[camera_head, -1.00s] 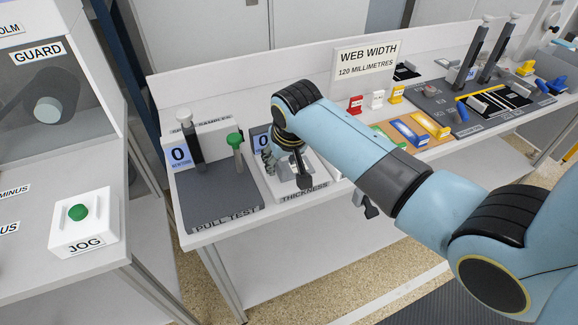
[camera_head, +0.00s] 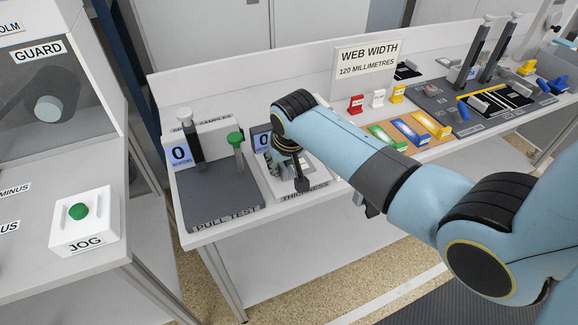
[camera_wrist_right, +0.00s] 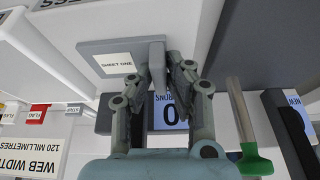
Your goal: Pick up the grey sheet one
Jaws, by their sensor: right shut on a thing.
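The grey sheet one (camera_wrist_right: 91,53) is a small flat grey plate with a white label reading SHEET ONE and an upright grey tab. It shows in the right wrist view, beside the thickness station's display (camera_wrist_right: 170,110). My right gripper (camera_wrist_right: 158,66) has its two fingers closed on the tab (camera_wrist_right: 157,57). In the head view my right gripper is over the thickness station (camera_head: 306,192), largely hidden by my own wrist, and the sheet cannot be made out clearly there. My left gripper is not in view.
The pull test station (camera_head: 215,197), with a dark post and a green-topped handle (camera_head: 236,140), stands just left of the thickness station. Green (camera_head: 386,137), blue (camera_head: 410,130) and yellow (camera_head: 431,124) blocks lie to the right. A web width sign (camera_head: 367,58) stands behind.

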